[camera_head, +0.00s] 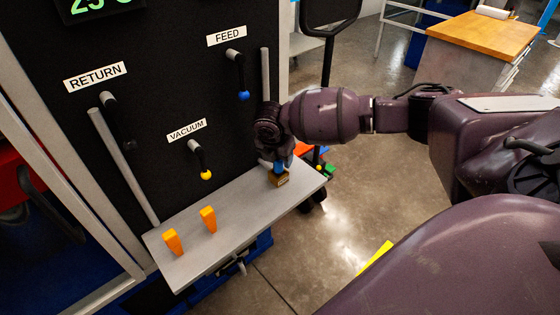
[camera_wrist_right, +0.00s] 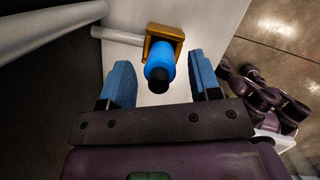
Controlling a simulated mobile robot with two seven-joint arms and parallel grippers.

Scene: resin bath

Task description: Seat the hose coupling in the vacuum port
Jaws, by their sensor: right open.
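A blue cylinder with a black end, which looks like the hose coupling (camera_head: 279,168), stands at a brass-coloured block (camera_head: 279,181) near the right end of the grey shelf. In the right wrist view the blue coupling (camera_wrist_right: 159,66) points toward the camera, with the brass block (camera_wrist_right: 164,33) behind it. My right gripper (camera_wrist_right: 160,82) is open, its two blue fingers on either side of the coupling with visible gaps. In the head view the right gripper (camera_head: 278,160) is partly hidden by its wrist. The vacuum port (camera_head: 198,158), a black bent pipe with a yellow tip, is on the panel under its label. My left gripper is not in view.
The grey shelf (camera_head: 240,209) holds two orange wedge-shaped pieces (camera_head: 172,242) (camera_head: 208,219) at its left. The feed pipe (camera_head: 239,76) with a blue tip and the return pipe (camera_head: 113,106) stick out of the black panel. Grey vertical bars flank the ports.

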